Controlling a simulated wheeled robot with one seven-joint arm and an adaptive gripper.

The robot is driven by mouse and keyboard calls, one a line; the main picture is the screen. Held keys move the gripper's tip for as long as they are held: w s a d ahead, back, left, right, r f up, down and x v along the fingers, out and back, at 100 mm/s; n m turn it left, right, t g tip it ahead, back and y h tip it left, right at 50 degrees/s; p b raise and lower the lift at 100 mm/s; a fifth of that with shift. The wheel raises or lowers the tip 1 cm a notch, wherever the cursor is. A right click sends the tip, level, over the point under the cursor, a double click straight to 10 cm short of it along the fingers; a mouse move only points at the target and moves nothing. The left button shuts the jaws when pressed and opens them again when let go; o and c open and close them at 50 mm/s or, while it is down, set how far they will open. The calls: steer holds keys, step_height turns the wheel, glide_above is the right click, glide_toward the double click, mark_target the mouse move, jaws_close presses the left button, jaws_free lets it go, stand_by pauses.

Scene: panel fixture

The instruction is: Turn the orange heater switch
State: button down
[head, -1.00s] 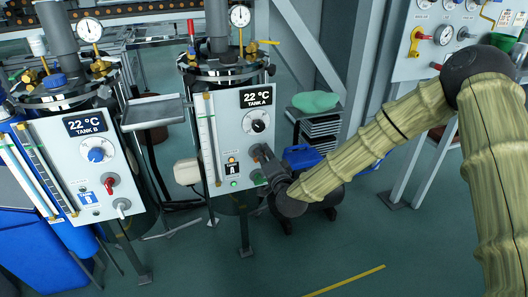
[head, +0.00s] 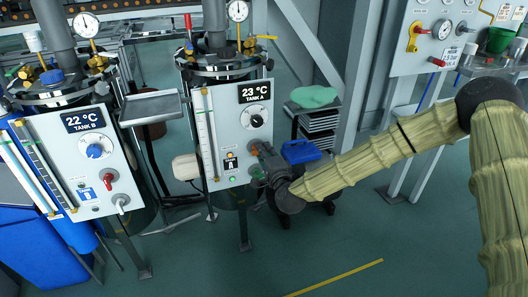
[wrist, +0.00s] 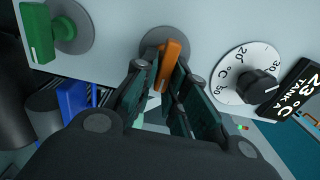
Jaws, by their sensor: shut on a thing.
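The orange heater switch (wrist: 172,62) shows in the wrist view, on a round grey base on the Tank A panel (wrist: 200,25). My gripper (wrist: 165,75) is shut on it, with one finger on each side of the handle. The handle lies roughly crosswise to the line from the green handle to the dial. The Tank A display (head: 256,92) reads 23 °C.
The white dial (wrist: 245,75) with a black knob is on one side of the switch, and a green handle (wrist: 45,32) is on the other. The Tank B panel (head: 85,160) stands to the left, reading 22 °C.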

steer(key=shift+f, duration=0.1)
steer(key=c, duration=1.5)
jaws_free()
steer(key=shift+d, duration=0.1)
steer(key=v, duration=1.2)
